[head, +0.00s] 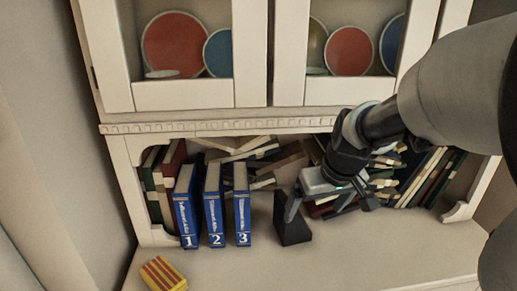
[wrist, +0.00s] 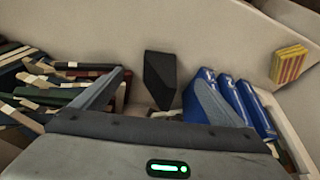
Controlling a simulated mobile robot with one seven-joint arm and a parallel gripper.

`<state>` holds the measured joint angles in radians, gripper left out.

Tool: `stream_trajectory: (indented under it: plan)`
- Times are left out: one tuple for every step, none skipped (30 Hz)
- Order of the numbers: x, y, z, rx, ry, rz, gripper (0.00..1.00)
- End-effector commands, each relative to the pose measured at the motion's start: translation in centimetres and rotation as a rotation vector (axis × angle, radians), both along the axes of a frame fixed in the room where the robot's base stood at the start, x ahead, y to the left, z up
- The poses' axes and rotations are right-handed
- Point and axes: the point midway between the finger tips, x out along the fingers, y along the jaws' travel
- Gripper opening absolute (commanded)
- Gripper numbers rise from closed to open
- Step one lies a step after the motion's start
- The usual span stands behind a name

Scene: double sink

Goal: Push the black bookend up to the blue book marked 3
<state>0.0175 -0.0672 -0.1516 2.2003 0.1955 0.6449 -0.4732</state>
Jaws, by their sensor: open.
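The black bookend (head: 291,226) stands upright on the shelf to the right of the blue book marked 3 (head: 242,212), with a gap between them. Book 3 stands upright beside blue books 2 (head: 214,212) and 1 (head: 186,212). My gripper (head: 316,213) is open at the bookend's right, one finger overlapping its upper edge in the head view. In the wrist view the bookend (wrist: 160,76) shows between the spread fingers (wrist: 163,80), beyond them. The right finger there partly hides the nearest blue book. Contact with the bookend cannot be told.
Loose books (head: 262,150) lie in a jumble behind the bookend, and more (head: 422,178) lean at the right. A striped yellow-and-red block (head: 163,274) lies at the front left. Plates stand in the cabinet above.

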Motion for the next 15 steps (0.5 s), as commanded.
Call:
stream_trajectory:
  plan:
    - [0.0,0.0,0.0,0.000,0.000,0.000,0.92]
    - [0.0,0.0,0.0,0.000,0.000,0.000,0.92]
    - [0.0,0.0,0.0,0.000,0.000,0.000,0.92]
    - [0.0,0.0,0.0,0.000,0.000,0.000,0.92]
    - [0.0,0.0,0.0,0.000,0.000,0.000,0.92]
    - [0.0,0.0,0.0,0.000,0.000,0.000,0.92]
    - [0.0,0.0,-0.1,0.000,0.000,0.000,0.92]
    - [0.1,0.0,-0.2,0.000,0.001,0.000,0.92]
    - [0.1,0.1,-0.5,0.001,0.001,0.000,0.92]
    - [0.2,0.1,-0.7,0.001,0.001,0.000,0.92]
    - [0.3,0.1,-1.0,0.001,0.001,0.000,0.92]
    - [0.5,0.1,-1.5,0.001,0.001,0.000,0.92]
    - [0.6,0.2,-2.0,0.000,0.003,0.000,0.92]
    - [0.8,0.2,-2.5,0.000,0.004,0.000,0.92]
    - [1.1,0.2,-3.2,-0.001,0.003,0.000,0.92]
